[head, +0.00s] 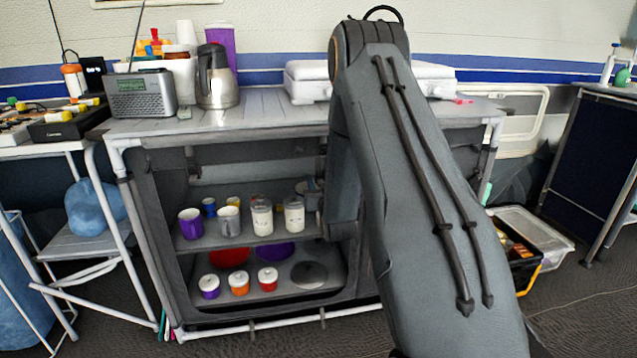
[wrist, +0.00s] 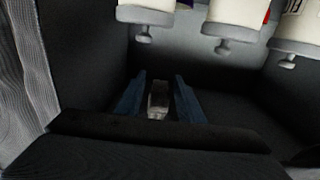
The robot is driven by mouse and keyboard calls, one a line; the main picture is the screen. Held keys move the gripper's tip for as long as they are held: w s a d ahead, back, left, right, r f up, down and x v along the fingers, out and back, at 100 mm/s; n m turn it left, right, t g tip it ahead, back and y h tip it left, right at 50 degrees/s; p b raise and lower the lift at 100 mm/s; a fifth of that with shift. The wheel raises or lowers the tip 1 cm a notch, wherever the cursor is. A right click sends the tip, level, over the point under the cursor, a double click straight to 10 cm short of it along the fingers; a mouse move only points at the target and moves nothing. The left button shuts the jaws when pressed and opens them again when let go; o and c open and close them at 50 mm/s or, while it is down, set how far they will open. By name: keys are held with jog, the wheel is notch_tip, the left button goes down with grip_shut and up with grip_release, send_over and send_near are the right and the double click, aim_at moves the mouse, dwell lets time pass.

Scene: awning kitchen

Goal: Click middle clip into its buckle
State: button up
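In the wrist view, the two blue-grey fingers of my gripper (wrist: 159,94) point into a dark space. A small grey piece (wrist: 158,100) lies between them, perhaps the clip. I cannot tell whether the fingers touch it. The head view shows the fabric storage unit (head: 155,245) with open front. I cannot make out a buckle in either view.
Jars and mugs stand on the middle shelf, with a white jar (head: 262,218) among them. Small lidded pots, one red (head: 268,279), stand lower. A kettle (head: 216,80) stands on the counter.

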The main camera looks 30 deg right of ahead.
grip_shut()
jog(key=shift+s+r, duration=0.1)
jog(key=shift+r, duration=0.05)
jog(key=s+r+p, duration=0.1)
jog(key=r, duration=0.1)
jog(key=s+r+p, duration=0.1)
jog(key=r+p, duration=0.1)
jog(key=s+a+r+p, duration=0.1)
jog(key=r+p, duration=0.1)
jog(key=shift+s, duration=0.1)
jog(key=shift+f, duration=0.1)
